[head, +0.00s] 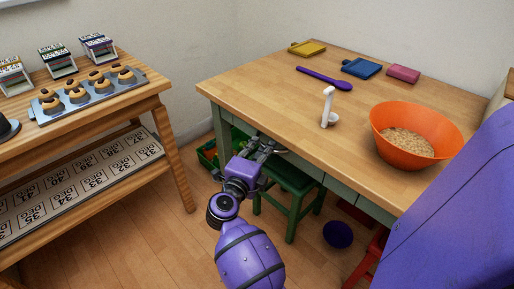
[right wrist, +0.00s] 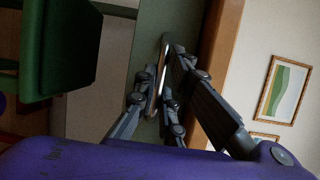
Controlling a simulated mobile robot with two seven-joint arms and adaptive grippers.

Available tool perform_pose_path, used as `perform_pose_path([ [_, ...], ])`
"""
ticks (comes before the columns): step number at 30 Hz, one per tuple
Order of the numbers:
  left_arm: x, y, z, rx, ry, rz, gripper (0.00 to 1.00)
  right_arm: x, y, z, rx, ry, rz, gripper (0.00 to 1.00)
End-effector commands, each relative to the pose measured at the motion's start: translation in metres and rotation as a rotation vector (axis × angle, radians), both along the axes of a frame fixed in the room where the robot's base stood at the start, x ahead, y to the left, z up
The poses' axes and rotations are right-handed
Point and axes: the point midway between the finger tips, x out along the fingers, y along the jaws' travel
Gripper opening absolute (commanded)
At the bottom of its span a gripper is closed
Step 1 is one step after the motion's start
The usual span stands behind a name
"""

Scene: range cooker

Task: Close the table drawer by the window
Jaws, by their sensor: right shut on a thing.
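The wooden table (head: 255,88) stands by the wall, with grey-green fronts under its top. My right gripper (head: 268,145) is at the table's front edge, just below the top. In the right wrist view my right gripper (right wrist: 158,92) is shut on a metal bar handle (right wrist: 164,60) on the grey-green drawer front (right wrist: 150,28). The fingers lie on both sides of the handle. How far the drawer stands out cannot be told, as my gripper covers part of it. My left gripper is not in view.
An orange bowl (head: 405,152), a white stand-like object (head: 327,108) and a purple utensil (head: 322,78) are on the table. A green stool (head: 292,185) stands beneath the front edge. A wooden shelf table (head: 168,140) stands at left, with open floor between.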

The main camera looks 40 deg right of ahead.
Motion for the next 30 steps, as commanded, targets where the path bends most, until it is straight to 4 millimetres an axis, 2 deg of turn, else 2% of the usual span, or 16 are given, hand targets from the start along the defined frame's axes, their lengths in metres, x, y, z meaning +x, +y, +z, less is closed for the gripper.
perform_pose_path([
  [4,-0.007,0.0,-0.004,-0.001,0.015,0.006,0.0,-0.001,-0.003,0.001,-0.006,-0.001,-0.006,0.0],
  [5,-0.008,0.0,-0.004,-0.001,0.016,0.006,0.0,-0.001,-0.003,0.001,-0.006,-0.001,-0.006,0.13],
  [8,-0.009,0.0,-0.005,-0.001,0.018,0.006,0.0,-0.001,-0.003,0.001,-0.006,-0.002,-0.005,0.26],
  [9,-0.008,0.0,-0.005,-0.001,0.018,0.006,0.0,-0.001,-0.003,0.001,-0.005,-0.001,-0.005,0.27],
  [20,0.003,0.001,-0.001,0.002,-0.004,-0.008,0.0,-0.003,0.004,0.0,-0.002,0.0,-0.003,0.27],
  [23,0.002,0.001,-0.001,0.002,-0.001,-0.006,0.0,-0.009,0.015,0.0,-0.001,0.0,-0.003,0.27],
  [30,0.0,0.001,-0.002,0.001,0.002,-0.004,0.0,-0.033,0.06,0.002,0.0,0.001,-0.003,0.27],
])
